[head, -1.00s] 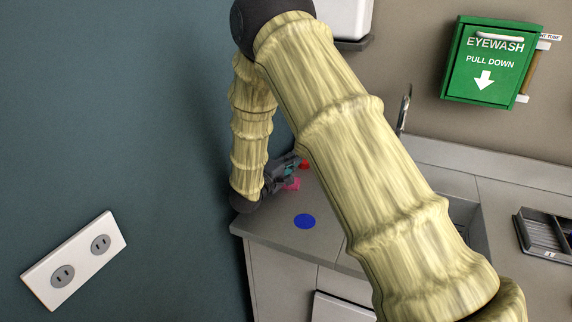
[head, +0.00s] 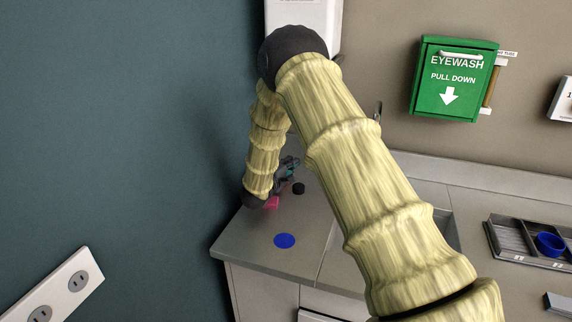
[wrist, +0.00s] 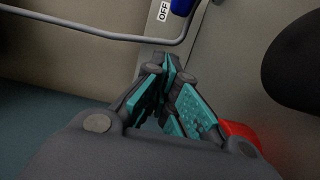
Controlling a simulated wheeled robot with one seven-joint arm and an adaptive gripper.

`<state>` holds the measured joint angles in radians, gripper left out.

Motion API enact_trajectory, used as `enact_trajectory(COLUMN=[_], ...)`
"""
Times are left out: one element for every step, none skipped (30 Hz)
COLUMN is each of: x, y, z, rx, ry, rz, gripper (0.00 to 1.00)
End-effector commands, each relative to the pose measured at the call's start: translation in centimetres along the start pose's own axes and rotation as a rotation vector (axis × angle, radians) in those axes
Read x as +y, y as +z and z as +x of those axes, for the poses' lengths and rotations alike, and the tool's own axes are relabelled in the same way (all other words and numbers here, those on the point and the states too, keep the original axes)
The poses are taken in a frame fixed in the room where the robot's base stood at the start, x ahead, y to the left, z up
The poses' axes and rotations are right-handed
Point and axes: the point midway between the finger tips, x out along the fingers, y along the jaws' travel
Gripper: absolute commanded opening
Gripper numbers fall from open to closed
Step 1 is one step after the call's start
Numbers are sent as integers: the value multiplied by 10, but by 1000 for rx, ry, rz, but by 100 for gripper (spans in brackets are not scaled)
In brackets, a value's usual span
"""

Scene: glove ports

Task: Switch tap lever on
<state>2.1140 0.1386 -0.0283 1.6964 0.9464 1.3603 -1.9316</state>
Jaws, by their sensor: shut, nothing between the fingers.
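In the wrist view, a blue grip (wrist: 181,6) is cut off by the top edge, beside a pale plate with an OFF label (wrist: 163,12). I take it for the tap lever; its full shape and angle are hidden. A bent grey rod (wrist: 110,30) crosses the top left, ending near the blue grip. My gripper (wrist: 169,68) has teal pads and is shut and empty, its tips below the label and apart from the blue grip. In the head view my gripper (head: 291,165) is small, beyond the counter's left part, partly behind my arm. The lever cannot be made out there.
A grey counter (head: 245,248) carries a blue disc (head: 284,240), a pink item (head: 271,203) and a black round item (head: 298,188). A red item (wrist: 238,130) is close right of my gripper. The sink and tap (head: 379,108) are partly behind my arm.

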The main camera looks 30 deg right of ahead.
Motion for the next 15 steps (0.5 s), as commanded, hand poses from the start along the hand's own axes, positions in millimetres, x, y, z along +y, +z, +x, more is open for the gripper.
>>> enact_trajectory(x=[2, 2, 1, 1, 2, 1, 1, 1, 1, 1, 1, 1, 0, 0, 0], y=[5, 8, 12, 14, 17, 20, 22, 24, 26, 27, 28, 29, 30, 30, 30], z=[-2, -3, -4, -5, -6, -7, -8, -8, -9, -10, -10, -11, -11, -11, -11], rx=[0, 0, 0, -1, -1, -2, -1, -1, 0, 0, 1, 1, 1, 1, 1], ry=[-1, -2, -2, -2, -2, -1, -1, -1, -1, -1, -1, -1, -1, -1, -1], rz=[-1, -1, -1, 0, 0, 0, -1, -1, -1, -1, 0, 0, 0, 0, 0], gripper=[0, 0, 0, 0, 0, 0, 0, 0, 0, 0, 0, 0, 0, 0, 0])
